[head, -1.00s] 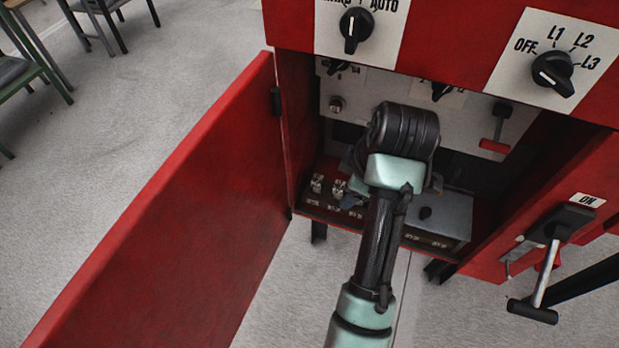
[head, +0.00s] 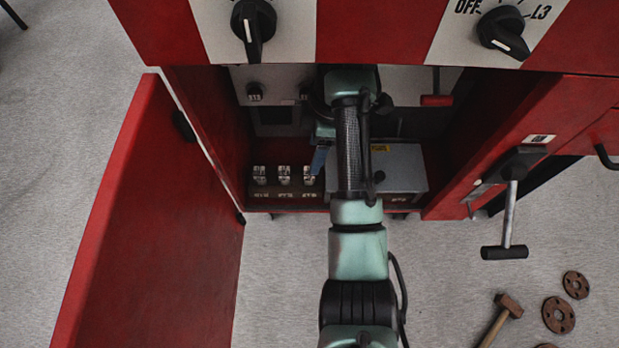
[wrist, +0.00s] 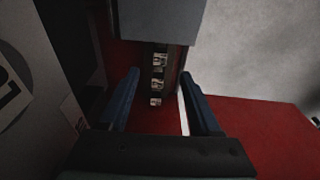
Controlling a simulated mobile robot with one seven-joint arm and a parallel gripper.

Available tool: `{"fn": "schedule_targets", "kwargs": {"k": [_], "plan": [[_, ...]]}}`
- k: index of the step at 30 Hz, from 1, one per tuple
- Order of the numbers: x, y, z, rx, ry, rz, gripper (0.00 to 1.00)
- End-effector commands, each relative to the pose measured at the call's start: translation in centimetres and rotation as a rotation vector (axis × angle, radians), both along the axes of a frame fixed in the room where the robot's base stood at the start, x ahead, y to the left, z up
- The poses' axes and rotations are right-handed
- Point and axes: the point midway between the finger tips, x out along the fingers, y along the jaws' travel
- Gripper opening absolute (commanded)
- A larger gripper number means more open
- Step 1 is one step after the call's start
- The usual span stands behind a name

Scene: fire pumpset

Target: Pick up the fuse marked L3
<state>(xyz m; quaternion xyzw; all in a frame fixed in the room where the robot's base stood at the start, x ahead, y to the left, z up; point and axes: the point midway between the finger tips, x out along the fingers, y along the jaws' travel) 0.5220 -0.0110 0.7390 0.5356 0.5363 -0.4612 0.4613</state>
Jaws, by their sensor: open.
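Three pale fuses stand in a row at the bottom left inside the open red cabinet in the head view: a left one (head: 260,175), a middle one (head: 284,174) and a right one (head: 308,175). Their small labels are too blurred to read, so I cannot tell by marking which is L3. My gripper (head: 320,160) is inside the cabinet, close to the right fuse, partly hidden by my arm. In the wrist view my gripper (wrist: 160,76) has its two dark blue fingers spread apart, with the fuse row (wrist: 157,78) showing small and dark beyond the gap.
A grey box (head: 405,168) stands right of the fuses. The red door (head: 150,220) hangs open at the left. A lever handle (head: 508,215) sticks out at the right. A hammer (head: 500,318) and rusty discs (head: 558,315) lie on the floor.

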Motion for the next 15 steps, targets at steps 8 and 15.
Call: {"fn": "schedule_targets", "kwargs": {"k": [8,15], "plan": [[0.0,0.5,-3.6,0.001,-0.001,0.000,0.65],[0.0,0.7,-5.0,0.000,0.000,0.000,0.65]]}}
